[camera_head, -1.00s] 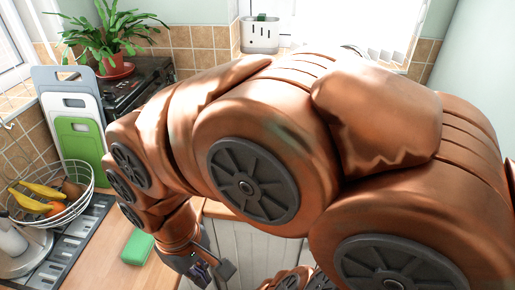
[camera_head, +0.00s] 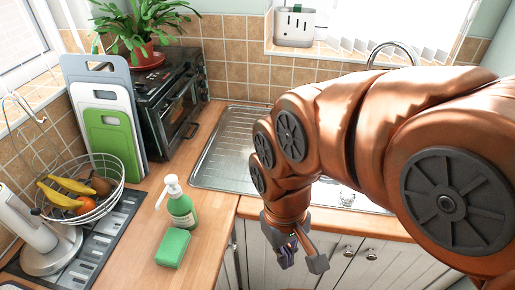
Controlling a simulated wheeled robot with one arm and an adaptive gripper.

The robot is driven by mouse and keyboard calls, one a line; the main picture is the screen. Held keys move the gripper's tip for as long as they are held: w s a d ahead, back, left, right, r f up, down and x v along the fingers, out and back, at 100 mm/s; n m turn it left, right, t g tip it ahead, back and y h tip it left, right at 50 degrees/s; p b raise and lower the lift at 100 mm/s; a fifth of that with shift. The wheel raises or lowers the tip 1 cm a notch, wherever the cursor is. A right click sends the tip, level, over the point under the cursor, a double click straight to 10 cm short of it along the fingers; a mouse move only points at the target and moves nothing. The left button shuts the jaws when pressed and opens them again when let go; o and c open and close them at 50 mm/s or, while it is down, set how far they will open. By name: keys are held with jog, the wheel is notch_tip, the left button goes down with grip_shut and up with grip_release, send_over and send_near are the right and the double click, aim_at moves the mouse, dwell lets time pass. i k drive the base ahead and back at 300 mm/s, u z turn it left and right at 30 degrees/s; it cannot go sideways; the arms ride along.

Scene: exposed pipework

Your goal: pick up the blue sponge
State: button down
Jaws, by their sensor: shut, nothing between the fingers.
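I see no blue sponge in the head view. A green, block-shaped sponge (camera_head: 173,248) lies on the wooden counter, just in front of a green soap bottle with a white pump. My gripper (camera_head: 299,256) points down in front of the cabinet doors, to the right of the green sponge and clear of it. It is shut with nothing in it, and its fingertips are small and partly blurred in this view.
The soap bottle (camera_head: 181,207) stands close behind the sponge. A wire fruit basket (camera_head: 112,205) and a dark drying rack (camera_head: 95,250) are at the left. Cutting boards (camera_head: 112,140) lean behind. The sink drainboard (camera_head: 228,150) is at the back.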

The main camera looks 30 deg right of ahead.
aim_at(173, 247)
jog(key=u, duration=1.95)
jog(key=k, duration=0.4)
jog(key=u, duration=0.9)
